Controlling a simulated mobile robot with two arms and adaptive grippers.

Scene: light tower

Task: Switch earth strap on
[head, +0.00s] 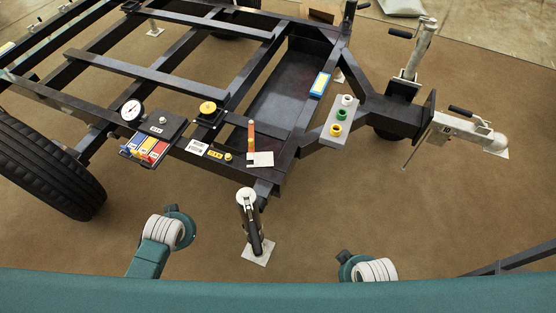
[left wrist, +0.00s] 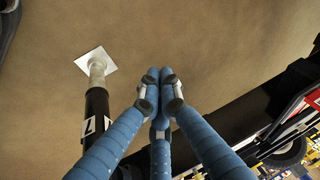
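Nothing in view is clearly marked as the earth strap or its switch. On the trailer's frame an orange upright post (head: 251,136) rises by a white plate (head: 260,159). Left of it are a round yellow knob (head: 208,107) and a box with red, yellow and blue parts (head: 150,152). My left gripper (left wrist: 159,76) shows in the left wrist view with its blue fingertips close together and nothing seen between them; it is clear of these fittings. In the head view I see only part of my left arm. Part of my right arm shows there, but not its gripper.
A round gauge (head: 131,110) sits on the frame's left side. A grey block (head: 340,122) carries white, green and yellow round parts. A jack leg (head: 251,222) stands in front; its foot plate (left wrist: 95,60) shows in the left wrist view. A tyre (head: 48,165) is at left.

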